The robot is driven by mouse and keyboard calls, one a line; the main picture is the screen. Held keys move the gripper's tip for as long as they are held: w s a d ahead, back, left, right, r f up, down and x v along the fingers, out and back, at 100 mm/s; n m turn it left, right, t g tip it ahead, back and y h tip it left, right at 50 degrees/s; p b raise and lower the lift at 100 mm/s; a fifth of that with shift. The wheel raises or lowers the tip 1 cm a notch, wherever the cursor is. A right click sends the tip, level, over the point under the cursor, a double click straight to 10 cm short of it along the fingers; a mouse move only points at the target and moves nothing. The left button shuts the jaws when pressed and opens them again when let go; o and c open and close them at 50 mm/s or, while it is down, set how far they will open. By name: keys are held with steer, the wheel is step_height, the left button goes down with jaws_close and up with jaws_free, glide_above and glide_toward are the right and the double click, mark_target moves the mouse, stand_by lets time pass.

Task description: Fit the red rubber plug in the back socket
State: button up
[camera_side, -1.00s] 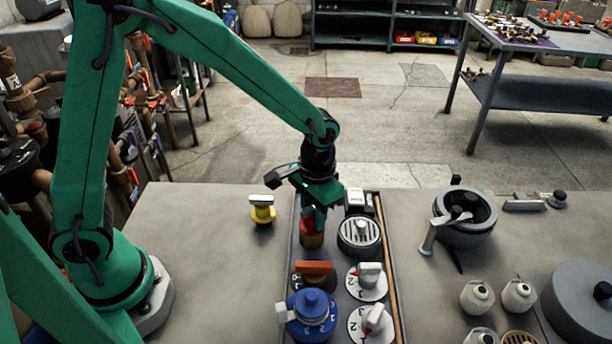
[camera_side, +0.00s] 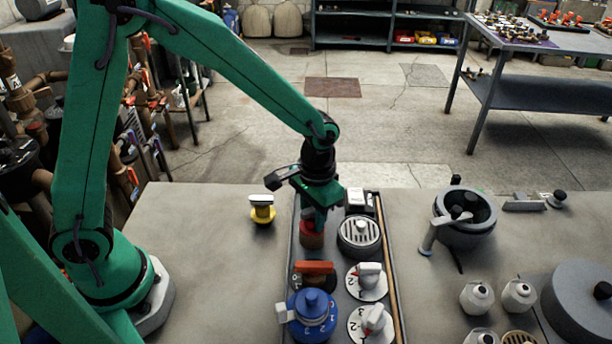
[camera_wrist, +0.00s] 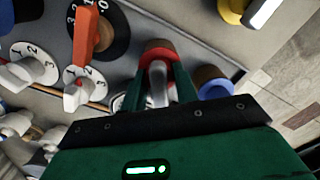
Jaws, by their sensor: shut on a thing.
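The red plug (camera_side: 311,227) has a brown lower part and stands upright at the back left of the long grey tray (camera_side: 392,262). My gripper (camera_side: 314,208) comes down from above and is shut on its top. In the wrist view, my gripper's green fingers (camera_wrist: 158,92) close around the grey stem of the red plug (camera_wrist: 159,50). A blue piece with a brown end (camera_wrist: 214,88) is just beyond the plug, on its right in that view. The back socket is not clearly visible, and I cannot tell whether the plug's lower end is seated.
An orange-handled knob (camera_side: 314,268), a blue valve (camera_side: 311,312) and two white dials (camera_side: 366,282) are in front. A round grate (camera_side: 360,234) is close on the right. A yellow piece with a white handle (camera_side: 262,211) stands left of the tray, where the bench is otherwise clear.

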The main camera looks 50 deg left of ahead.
steer(key=shift+f, duration=0.1)
stand_by(0.3)
steer(key=o, duration=1.2)
steer(key=shift+r, duration=0.25)
steer(key=shift+r, duration=2.25)
steer(key=shift+r, duration=0.1)
steer(key=shift+r, duration=1.95)
